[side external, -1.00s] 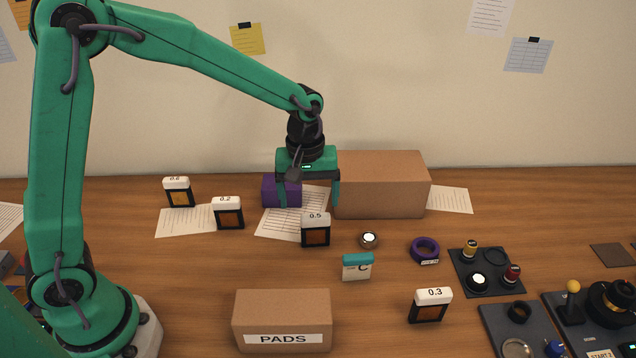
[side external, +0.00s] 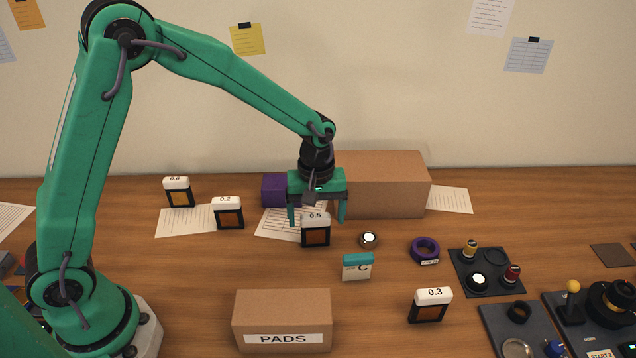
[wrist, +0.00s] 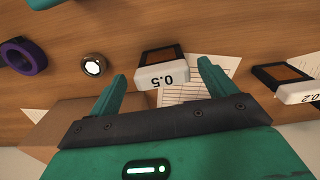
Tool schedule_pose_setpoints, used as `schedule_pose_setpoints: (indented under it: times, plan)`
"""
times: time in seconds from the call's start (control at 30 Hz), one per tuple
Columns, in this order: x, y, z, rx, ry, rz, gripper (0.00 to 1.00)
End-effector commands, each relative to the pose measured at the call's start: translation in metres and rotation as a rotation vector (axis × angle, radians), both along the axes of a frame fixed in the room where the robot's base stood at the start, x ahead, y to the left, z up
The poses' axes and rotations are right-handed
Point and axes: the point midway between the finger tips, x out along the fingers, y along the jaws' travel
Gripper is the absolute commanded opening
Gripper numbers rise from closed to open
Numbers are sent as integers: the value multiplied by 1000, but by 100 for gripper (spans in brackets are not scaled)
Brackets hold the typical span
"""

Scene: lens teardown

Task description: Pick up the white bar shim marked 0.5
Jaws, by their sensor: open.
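The white bar shim marked 0.5 (side external: 316,219) sits on top of a dark block with a brown window (side external: 316,237), which stands upright on the table. In the wrist view the shim (wrist: 161,76) lies between and a little ahead of my two fingertips, its 0.5 upside down. My gripper (side external: 317,222) is open, with one green finger to each side of the shim in the side view. It also shows open and empty in the wrist view (wrist: 162,68). I cannot tell whether a finger touches the shim.
Similar blocks marked 0.2 (side external: 228,200), 0.3 (side external: 433,297) and another (side external: 177,183) stand around. A cardboard box (side external: 385,185) and a purple box (side external: 274,190) are behind. A round metal part (side external: 369,240) and a teal-topped C block (side external: 358,260) are to the right.

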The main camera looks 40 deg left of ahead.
Motion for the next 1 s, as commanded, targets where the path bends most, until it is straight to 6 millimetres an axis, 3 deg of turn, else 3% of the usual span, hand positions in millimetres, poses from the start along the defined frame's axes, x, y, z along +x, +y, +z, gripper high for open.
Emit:
schedule_pose_setpoints:
  times: [0.23,0.6,1.0]
  plan:
    - [-1,1,-10,1,3,0,84]
    - [-2,2,-48,0,1,0,84]
    - [-2,2,-52,0,0,0,84]
